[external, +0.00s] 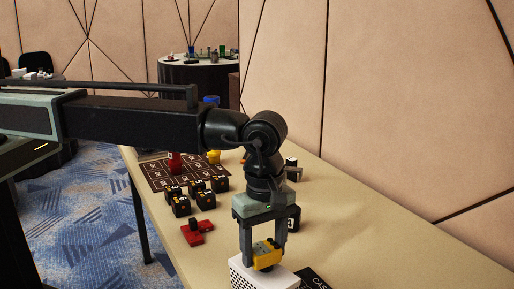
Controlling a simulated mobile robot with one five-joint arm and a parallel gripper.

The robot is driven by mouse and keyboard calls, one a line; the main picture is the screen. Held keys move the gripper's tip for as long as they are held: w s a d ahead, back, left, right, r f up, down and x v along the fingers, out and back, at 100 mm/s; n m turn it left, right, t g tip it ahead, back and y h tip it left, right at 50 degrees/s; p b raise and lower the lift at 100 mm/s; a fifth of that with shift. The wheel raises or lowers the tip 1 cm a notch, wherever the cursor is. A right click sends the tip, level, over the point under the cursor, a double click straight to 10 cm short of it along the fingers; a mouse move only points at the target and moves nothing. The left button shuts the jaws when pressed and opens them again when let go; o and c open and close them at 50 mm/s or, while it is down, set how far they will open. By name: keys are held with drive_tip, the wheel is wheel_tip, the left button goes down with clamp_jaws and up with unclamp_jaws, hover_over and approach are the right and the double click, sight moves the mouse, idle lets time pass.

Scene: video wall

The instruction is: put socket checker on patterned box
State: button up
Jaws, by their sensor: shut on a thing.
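My gripper (263,258) points straight down near the front of the table and is shut on a yellow and dark object, which I take to be the socket checker (267,253). The checker sits between the two grey fingers. Directly below is a white box with a dotted pattern on its side (244,279), which I take to be the patterned box. It is cut off by the bottom edge of the view. The checker overlaps the box's top in the picture; I cannot tell whether it touches it.
Left of my gripper on the tan table (390,250) are a red object with a black knob (196,232), several black cubes (181,205) and a dark patterned mat (158,178). A black item with lettering (312,279) lies right of the box. The table's right side is clear.

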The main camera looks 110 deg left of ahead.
sight(263, 247)
drive_tip(key=o, duration=1.4)
wheel_tip(263, 247, up, 12)
drive_tip(key=r+p, duration=0.1)
drive_tip(key=p, duration=1.2)
drive_tip(key=s+m, duration=2.7)
drive_tip(key=s, duration=0.1)
drive_tip(key=shift+s+f, duration=0.25)
drive_tip(key=shift+f, duration=0.15)
drive_tip(key=shift+d, duration=0.1)
